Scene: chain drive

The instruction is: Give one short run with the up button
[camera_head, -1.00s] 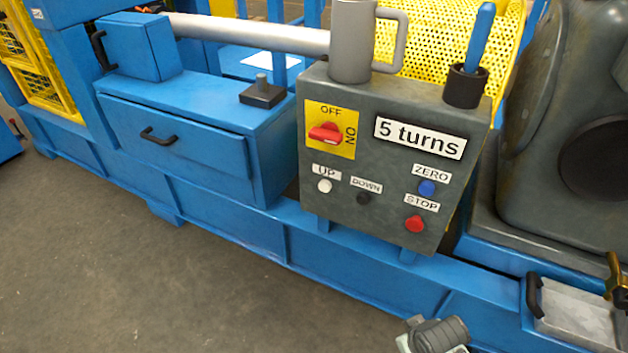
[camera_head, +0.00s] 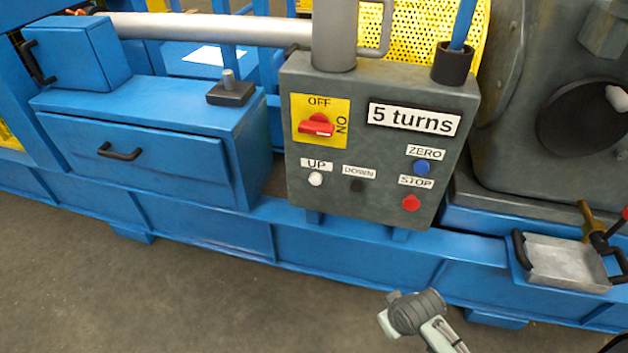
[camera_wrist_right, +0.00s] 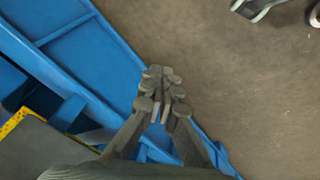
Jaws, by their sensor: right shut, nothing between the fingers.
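The grey control box (camera_head: 378,150) stands on the blue frame. The white up button (camera_head: 316,179) is at its lower left, under the UP label (camera_head: 317,164). A dark down button (camera_head: 357,186) is beside it. A display plate (camera_head: 413,118) reads "5 turns". A red switch knob (camera_head: 317,126) sits on a yellow OFF/ON plate; its handle lies roughly sideways. My right gripper (camera_wrist_right: 162,76) is shut and empty in the right wrist view, with blue frame and floor behind it, away from any button. My left gripper is in neither view.
A blue zero button (camera_head: 426,166) and a red stop button (camera_head: 411,203) are on the box's right side. A grey mug (camera_head: 335,35) and a dark cup with a blue handle (camera_head: 453,64) stand on top. A metal tray (camera_head: 567,262) is lower right. The floor (camera_head: 190,300) in front is clear.

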